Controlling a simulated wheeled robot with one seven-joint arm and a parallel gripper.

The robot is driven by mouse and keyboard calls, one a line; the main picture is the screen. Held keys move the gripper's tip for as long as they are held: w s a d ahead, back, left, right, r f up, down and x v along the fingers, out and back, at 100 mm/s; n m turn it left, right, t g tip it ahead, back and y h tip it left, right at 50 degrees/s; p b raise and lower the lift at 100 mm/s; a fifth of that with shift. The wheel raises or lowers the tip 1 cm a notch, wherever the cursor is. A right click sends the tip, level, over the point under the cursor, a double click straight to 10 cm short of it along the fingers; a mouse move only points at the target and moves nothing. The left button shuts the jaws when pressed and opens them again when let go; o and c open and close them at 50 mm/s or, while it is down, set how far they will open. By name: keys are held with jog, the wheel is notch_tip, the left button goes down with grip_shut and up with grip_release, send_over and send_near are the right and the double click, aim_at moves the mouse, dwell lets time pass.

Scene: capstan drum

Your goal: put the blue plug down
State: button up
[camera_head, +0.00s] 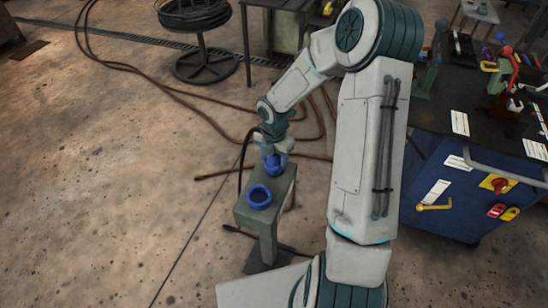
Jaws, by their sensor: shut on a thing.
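The blue plug (272,164) is at the end of my arm, over the far end of a green-grey stand (244,214). My gripper (273,153) is shut on the plug from above. The plug is partly hidden by the gripper, and I cannot tell whether it touches the stand's top. A blue ring-shaped socket (259,197) sits on the nearer part of the stand's top, with its dark opening facing up.
A blue cabinet (442,188) with tools and labels on its top stands at the right. A black cable reel (200,62) stands at the back. Brown hoses (165,84) run across the floor.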

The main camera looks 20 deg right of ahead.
jog(key=shift+f, duration=0.1)
jog(key=o, duration=1.1)
